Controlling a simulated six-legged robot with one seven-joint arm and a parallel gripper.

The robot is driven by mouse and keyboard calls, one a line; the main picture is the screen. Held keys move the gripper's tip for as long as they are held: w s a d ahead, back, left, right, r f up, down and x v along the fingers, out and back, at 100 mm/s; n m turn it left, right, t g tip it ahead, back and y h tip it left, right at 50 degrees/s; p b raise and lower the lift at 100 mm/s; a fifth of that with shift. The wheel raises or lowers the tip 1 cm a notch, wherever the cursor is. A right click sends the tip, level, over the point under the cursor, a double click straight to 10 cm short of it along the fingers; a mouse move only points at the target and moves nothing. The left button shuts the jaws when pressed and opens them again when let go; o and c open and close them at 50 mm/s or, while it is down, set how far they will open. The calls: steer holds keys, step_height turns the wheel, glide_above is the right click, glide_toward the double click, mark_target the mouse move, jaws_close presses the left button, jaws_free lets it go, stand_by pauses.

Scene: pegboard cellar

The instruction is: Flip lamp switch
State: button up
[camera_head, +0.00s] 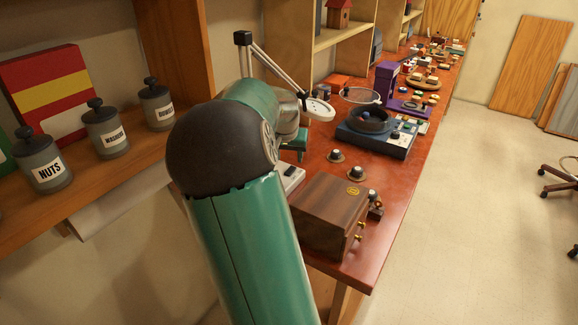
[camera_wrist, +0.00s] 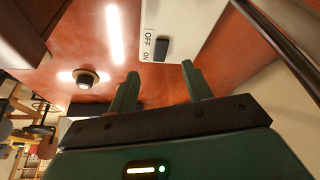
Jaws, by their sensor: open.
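The lamp's white base (camera_wrist: 185,20) is at the top of the wrist view. It bears a dark switch (camera_wrist: 162,48) beside the printed words OFF and ON; I cannot tell which way it is set. In the head view the base (camera_head: 293,178) sits on the bench, partly hidden by my arm. The lamp's round white head (camera_head: 319,110) hangs from a jointed metal arm above the bench. My gripper (camera_wrist: 160,70) is open and empty, its two green fingers pointing toward the base. The switch lies just beyond the gap between the fingertips, apart from them in the picture.
A wooden box (camera_head: 331,213) with brass knobs stands near the base. Small round knobs (camera_head: 336,156) and a turntable-like device (camera_head: 374,130) are farther along the red bench (camera_head: 400,190). Labelled jars (camera_head: 105,128) stand on the left shelf. The floor at right is largely clear.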

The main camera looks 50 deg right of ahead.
mark_target(290, 170)
steer(key=x, duration=0.7)
steer(key=shift+c, duration=0.4)
steer(key=c, duration=0.9)
steer(key=shift+d+r+y, duration=0.1)
steer(key=shift+d+y, duration=0.2)
steer(key=shift+y, duration=0.3)
steer(key=shift+w+d+g+y, duration=0.15)
steer(key=shift+g+y, duration=0.15)
steer(key=shift+y, duration=0.8)
steer(key=o, duration=1)
